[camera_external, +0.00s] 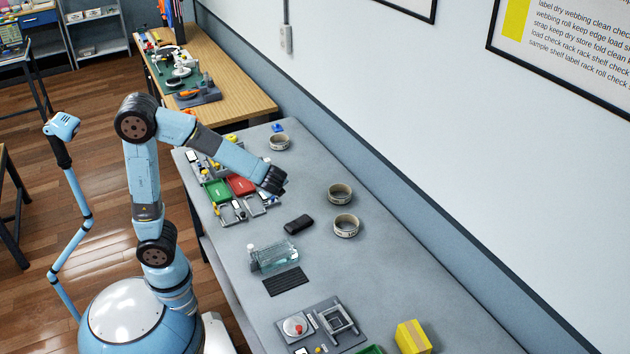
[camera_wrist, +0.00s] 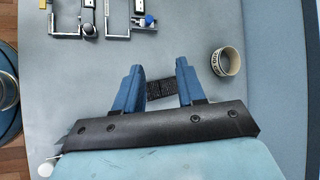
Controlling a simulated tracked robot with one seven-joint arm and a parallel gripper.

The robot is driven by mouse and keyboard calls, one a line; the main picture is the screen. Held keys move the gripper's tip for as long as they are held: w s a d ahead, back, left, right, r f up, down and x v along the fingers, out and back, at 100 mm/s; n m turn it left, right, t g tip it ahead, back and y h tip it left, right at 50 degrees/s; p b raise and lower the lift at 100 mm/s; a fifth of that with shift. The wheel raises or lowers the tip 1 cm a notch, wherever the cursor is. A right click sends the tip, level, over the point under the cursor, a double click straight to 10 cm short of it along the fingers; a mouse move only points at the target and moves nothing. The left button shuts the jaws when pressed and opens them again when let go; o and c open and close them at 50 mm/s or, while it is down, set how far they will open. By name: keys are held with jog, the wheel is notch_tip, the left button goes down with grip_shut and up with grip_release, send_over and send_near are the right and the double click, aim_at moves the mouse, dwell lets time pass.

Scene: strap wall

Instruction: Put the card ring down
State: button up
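Three pale rings with printed bands rest on the table: one near the back (camera_external: 279,142), and two closer together right of my gripper, an upper one (camera_external: 340,193) and a lower one (camera_external: 346,225). I cannot tell which is the card ring. My gripper (camera_external: 277,180) is above the table, left of the close pair. In the wrist view its two blue fingers (camera_wrist: 158,66) are spread, with no ring between them. One ring (camera_wrist: 226,61) stands on the table to their right, apart from them. A dark textured patch (camera_wrist: 161,89) shows in the finger gap.
A black case (camera_external: 298,224) and a clear glass box (camera_external: 275,256) lie in front of my gripper. A dark mat (camera_external: 287,281), grey trays (camera_external: 337,320) and a yellow box (camera_external: 412,337) are nearer. Red (camera_external: 241,185) and green (camera_external: 218,190) bins stand left.

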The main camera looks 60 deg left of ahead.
jog(key=s+r+n+t+h, duration=0.1)
jog(key=s+r+n+h, duration=0.3)
jog(key=s+n, duration=0.3)
jog(key=s+a+r+n+h, duration=0.1)
jog(key=s+r+n+h, duration=0.3)
jog(key=s+n, duration=0.4)
jog(key=s, duration=0.7)
jog(key=shift+s+a+r+t, duration=0.2)
jog(key=shift+a+r+t, duration=0.1)
jog(key=shift+r+t, duration=0.1)
jog(key=shift+o, duration=0.2)
jog(key=shift+w, duration=0.1)
